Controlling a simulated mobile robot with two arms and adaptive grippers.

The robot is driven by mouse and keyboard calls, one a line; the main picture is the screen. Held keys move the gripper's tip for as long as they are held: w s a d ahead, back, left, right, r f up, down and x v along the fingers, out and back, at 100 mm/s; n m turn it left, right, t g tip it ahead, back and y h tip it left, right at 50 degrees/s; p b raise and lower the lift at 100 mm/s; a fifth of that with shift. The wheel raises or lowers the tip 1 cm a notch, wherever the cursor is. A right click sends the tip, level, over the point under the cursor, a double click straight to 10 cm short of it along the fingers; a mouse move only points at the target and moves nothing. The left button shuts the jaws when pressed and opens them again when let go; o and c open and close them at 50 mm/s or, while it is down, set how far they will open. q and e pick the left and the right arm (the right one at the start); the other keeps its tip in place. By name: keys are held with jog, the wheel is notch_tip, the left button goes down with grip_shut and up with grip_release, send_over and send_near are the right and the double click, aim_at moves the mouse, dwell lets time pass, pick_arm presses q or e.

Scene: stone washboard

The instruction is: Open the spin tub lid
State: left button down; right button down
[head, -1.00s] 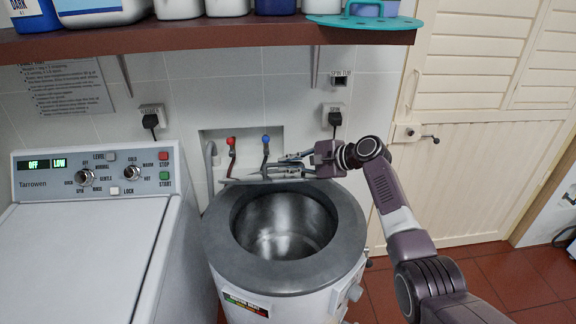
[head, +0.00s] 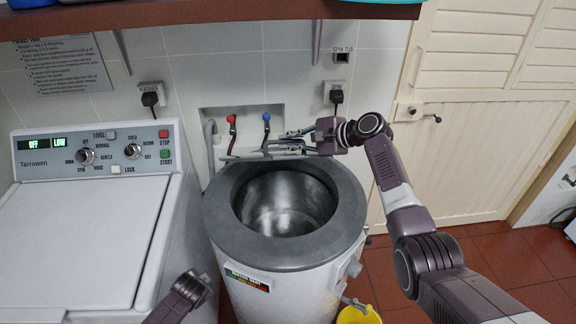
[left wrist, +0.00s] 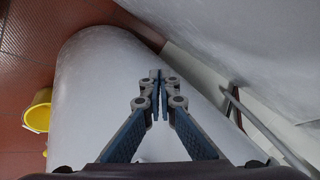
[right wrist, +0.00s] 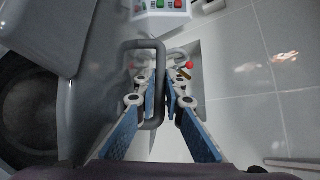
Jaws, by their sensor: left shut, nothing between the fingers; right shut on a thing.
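The spin tub (head: 215,215) stands right of the washer, its round mouth uncovered and the metal drum (head: 285,200) in view. Its lid (head: 250,157) stands raised at the back rim, seen nearly edge-on before the wall. My right gripper (head: 283,143) is behind the tub mouth, shut on the grey lid handle. In the right wrist view the handle (right wrist: 143,44) is a grey loop passing between the fingers. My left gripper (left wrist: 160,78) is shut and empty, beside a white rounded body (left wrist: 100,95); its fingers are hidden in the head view.
The washer (head: 85,235) stands close on the left with its lid shut. A wall recess with a red tap (head: 231,118) and a blue tap (head: 266,117) lies behind the spin tub. A yellow bucket (head: 358,315) is on the floor right of the tub. A shelf (head: 220,15) overhangs above.

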jog(key=shift+w+r, duration=0.15)
jog(key=shift+r, duration=0.25)
pick_arm(q)
jog(key=w+r+m+t+y, duration=0.1)
jog(key=w+r, duration=0.4)
jog(key=r, duration=0.4)
jog(key=w+r+m+t, duration=0.2)
jog(key=w+r, duration=0.4)
jog(key=r, duration=0.2)
jog(key=w+r+m+t+y, duration=0.1)
jog(key=w+r, duration=0.4)
jog(key=r, duration=0.4)
jog(key=s+d+r+m+t+h, duration=0.1)
jog(key=s+d+r+m, duration=0.25)
jog(key=d+m, duration=0.5)
jog(key=s+d+r+m+t+h, duration=0.1)
jog(key=s+d+r+m, duration=0.35)
jog(key=d, duration=0.65)
jog(key=s+d+r+m+t+h, duration=0.1)
jog(key=s+d+r+m, duration=0.1)
jog(key=s+d+m, duration=0.55)
jog(key=w+d+m, duration=0.1)
jog(key=w+d, duration=0.1)
jog(key=w, duration=1.2)
jog(key=shift+d+f+t, duration=0.25)
jog(key=shift+f+t, duration=0.05)
